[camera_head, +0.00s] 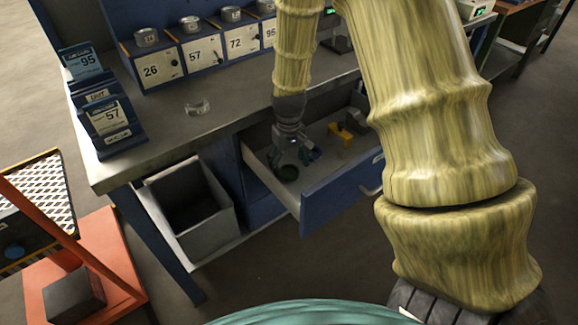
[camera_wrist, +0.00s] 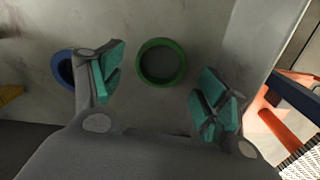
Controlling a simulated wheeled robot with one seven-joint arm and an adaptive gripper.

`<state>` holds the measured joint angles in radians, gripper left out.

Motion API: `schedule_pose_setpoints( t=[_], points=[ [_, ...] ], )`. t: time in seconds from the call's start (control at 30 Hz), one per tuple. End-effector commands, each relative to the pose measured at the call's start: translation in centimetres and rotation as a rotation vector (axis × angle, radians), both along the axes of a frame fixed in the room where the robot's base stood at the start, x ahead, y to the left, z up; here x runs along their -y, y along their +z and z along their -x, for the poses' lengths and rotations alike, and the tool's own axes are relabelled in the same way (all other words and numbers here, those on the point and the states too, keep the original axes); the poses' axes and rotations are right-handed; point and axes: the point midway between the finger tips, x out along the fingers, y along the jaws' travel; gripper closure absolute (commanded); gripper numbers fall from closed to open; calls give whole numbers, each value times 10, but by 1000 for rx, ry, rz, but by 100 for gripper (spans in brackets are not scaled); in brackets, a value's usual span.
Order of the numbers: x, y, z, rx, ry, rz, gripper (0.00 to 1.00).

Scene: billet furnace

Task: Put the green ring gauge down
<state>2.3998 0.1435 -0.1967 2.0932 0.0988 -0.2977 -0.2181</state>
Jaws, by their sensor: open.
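The green ring gauge (camera_wrist: 162,81) lies flat on the pale floor of the open drawer. In the wrist view it sits ahead of and between my open fingers, touching neither. My gripper (camera_wrist: 160,84) is open and empty, with teal pads on both sides. In the head view my gripper (camera_head: 299,153) is low inside the drawer (camera_head: 335,198), at its left end, and the ring (camera_head: 288,175) shows dark green just below it. A blue ring (camera_wrist: 64,68) is partly hidden behind the left finger in the wrist view.
A yellow object (camera_head: 342,140) lies farther right in the drawer. The drawer's side wall (camera_wrist: 245,40) is close to my right finger. On the bench stand a numbered rack (camera_head: 200,62), a loose metal ring (camera_head: 197,107) and blue card stands (camera_head: 110,120). A grey bin (camera_head: 215,222) is below.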

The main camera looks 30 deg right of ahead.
Motion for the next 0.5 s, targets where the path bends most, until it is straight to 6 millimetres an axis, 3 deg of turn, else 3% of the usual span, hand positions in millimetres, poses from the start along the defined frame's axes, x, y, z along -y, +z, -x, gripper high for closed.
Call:
schedule_pose_setpoints(
  t=[0.5],
  points=[
    [0, 82, -1, 2, 0, 0, 25]
  ],
)
